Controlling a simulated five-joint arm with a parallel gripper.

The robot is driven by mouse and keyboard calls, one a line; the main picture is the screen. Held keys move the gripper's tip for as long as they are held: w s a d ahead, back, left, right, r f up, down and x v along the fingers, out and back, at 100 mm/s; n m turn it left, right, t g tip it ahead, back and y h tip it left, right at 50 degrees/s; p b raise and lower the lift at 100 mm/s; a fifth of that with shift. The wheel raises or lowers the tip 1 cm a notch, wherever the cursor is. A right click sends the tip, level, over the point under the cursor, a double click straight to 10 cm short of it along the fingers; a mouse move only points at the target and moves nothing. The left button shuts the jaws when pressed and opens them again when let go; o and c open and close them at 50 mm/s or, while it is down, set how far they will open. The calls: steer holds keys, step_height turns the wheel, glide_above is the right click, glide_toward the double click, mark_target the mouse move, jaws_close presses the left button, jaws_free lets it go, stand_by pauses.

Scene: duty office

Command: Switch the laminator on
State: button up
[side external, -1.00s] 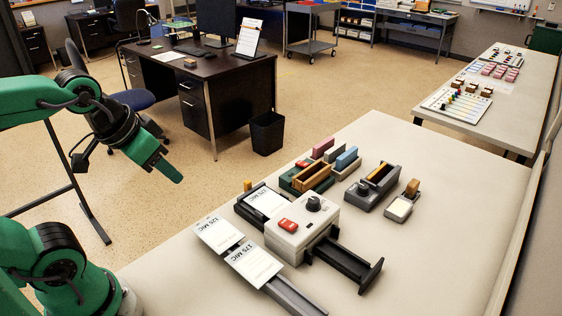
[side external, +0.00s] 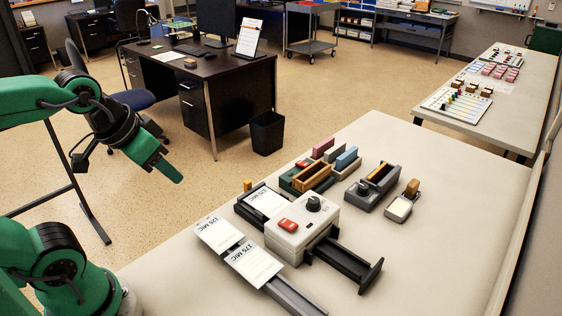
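The laminator (side external: 292,241) is a pale box on the near table. It has a red switch (side external: 288,225) and a dark round knob (side external: 314,203) on top. I cannot tell the switch's position from here. A dark tray (side external: 345,262) sticks out of its right side, and a dark tray with a white sheet (side external: 265,203) lies at its back left. My gripper (side external: 172,174) is in the air to the left of the table, well apart from the laminator. Its fingers overlap in this view, so open or shut does not show.
Two labelled cards, 125 MIC (side external: 219,233) and 175 MIC (side external: 252,262), lie on a grey holder left of the laminator. Behind it stand a green rack with coloured blocks (side external: 311,178), a grey device (side external: 371,189) and a small stamp (side external: 401,209). The table's right part (side external: 450,190) is clear.

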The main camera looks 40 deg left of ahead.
steer(key=shift+c, duration=0.3)
jaws_close()
stand_by(1.3)
